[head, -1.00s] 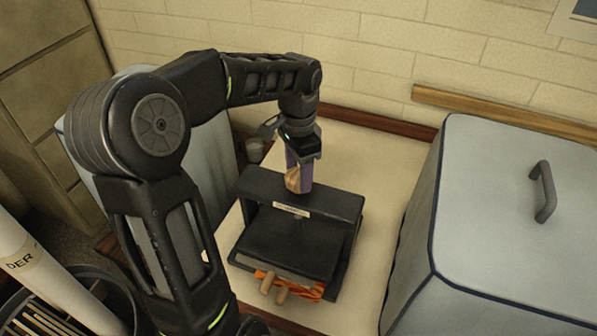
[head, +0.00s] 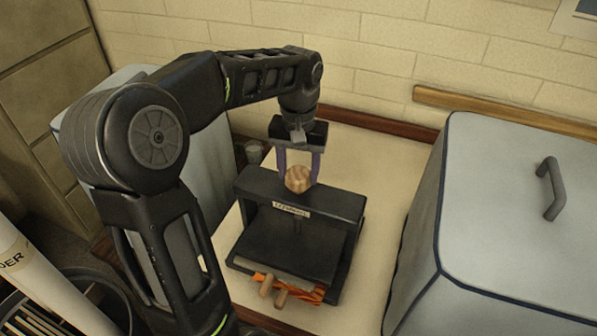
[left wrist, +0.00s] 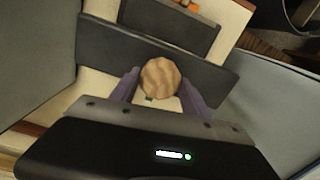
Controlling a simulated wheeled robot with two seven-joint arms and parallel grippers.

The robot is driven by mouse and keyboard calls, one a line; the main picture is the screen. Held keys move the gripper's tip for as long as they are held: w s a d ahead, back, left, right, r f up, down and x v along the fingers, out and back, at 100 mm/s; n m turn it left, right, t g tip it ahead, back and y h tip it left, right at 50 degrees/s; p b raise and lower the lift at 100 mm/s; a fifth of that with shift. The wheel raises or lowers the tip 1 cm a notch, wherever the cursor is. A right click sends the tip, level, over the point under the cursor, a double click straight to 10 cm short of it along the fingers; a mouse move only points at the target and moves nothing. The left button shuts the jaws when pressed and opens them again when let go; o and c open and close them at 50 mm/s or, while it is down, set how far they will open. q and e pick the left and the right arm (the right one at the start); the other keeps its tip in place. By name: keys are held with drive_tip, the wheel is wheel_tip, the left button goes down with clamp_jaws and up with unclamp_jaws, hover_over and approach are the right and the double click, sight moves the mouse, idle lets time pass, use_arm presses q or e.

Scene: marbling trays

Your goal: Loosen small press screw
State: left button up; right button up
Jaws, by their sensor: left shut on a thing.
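The small press (head: 287,243) is a black frame on the pale table, with a crossbar (head: 338,205) and a dark plate below it. The screw's round, ridged wooden knob (head: 298,180) stands on top of the crossbar. My left gripper (head: 298,176) comes down from above, its purple fingers shut on the knob, one on each side. In the left wrist view the knob (left wrist: 161,79) sits between the fingers, in front of the dark crossbar (left wrist: 100,50). My right gripper is not in view.
Orange material (head: 309,292) and wooden pegs (head: 280,297) stick out at the press's front. A large grey covered box (head: 515,230) with a handle stands at right. Another grey box (head: 208,160) is behind my left arm. Bare table lies right of the press.

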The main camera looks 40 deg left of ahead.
use_arm(q)
drive_tip(key=n, duration=0.4)
drive_tip(key=shift+n+b, duration=0.35)
drive_tip(key=shift+n, duration=0.05)
drive_tip(key=n, duration=0.4)
drive_tip(key=n+b, duration=0.1)
drive_tip(key=n, duration=0.8)
drive_tip(key=shift+n, duration=0.4)
drive_tip(key=o, duration=1.4)
